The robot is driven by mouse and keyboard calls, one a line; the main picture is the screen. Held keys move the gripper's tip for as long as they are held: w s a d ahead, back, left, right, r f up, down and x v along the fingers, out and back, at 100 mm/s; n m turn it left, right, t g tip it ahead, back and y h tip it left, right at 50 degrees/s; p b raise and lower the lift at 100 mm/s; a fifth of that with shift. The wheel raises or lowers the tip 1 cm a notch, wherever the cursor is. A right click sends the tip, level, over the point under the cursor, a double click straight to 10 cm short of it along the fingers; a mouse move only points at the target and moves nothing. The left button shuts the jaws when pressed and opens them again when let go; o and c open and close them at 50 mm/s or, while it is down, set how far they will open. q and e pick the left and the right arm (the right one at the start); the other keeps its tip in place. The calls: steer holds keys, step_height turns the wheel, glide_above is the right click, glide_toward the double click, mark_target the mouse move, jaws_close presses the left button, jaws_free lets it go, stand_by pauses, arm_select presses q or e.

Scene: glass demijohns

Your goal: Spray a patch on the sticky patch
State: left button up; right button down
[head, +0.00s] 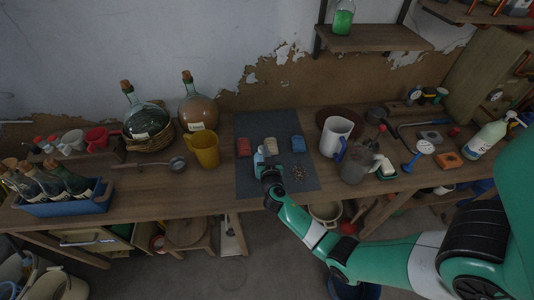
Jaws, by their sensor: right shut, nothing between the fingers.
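A brown speckled patch (297,172), which looks like the sticky patch, lies on the dark grey mat (308,124) in the middle of the bench. A pale green and white spray bottle (484,140) stands upright at the right end of the bench. My right gripper (260,158) is over the mat, left of the speckled patch. It is shut with nothing held. A small pale shape shows at its tip, too small to make out clearly. My left gripper is not in view.
A yellow jug (205,149) and demijohns (146,118) stand left. A white jug (335,136) and a grey clear jug (356,165) stand right, near my arm.

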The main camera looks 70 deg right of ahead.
steer(key=s+a+r+p, duration=0.1)
steer(key=s+a+r, duration=0.3)
steer(key=a+r, duration=0.2)
steer(key=shift+s+a+p, duration=0.3)
steer(key=shift+s+a, duration=0.05)
steer(key=shift+a, duration=0.9)
